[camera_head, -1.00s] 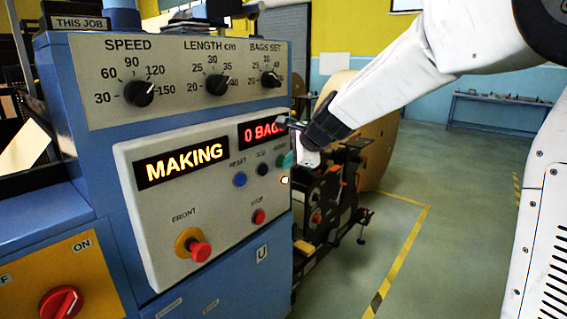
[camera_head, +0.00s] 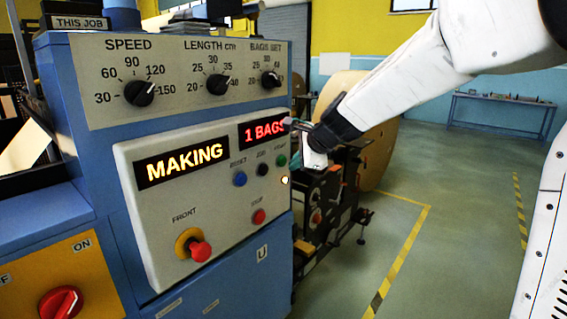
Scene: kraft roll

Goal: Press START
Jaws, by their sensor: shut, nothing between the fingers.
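The green START button (camera_head: 281,160) is at the right edge of the white control panel (camera_head: 150,235), under the red display. My gripper (camera_head: 290,122) is at the panel's right edge, just above and right of the green button, and the button is uncovered. The fingers are shut and empty; their tips overlap the end of the red display (camera_head: 262,131), which reads "1 BAGS". The amber display (camera_head: 182,162) reads "MAKING". A small lamp (camera_head: 285,180) below the green button is lit.
A blue button (camera_head: 240,178), a black button (camera_head: 263,169), a red stop button (camera_head: 258,216) and a red FRONT mushroom button (camera_head: 200,251) share the panel. Three dials sit above. A large kraft roll (camera_head: 378,150) stands behind my arm. Floor at right is clear.

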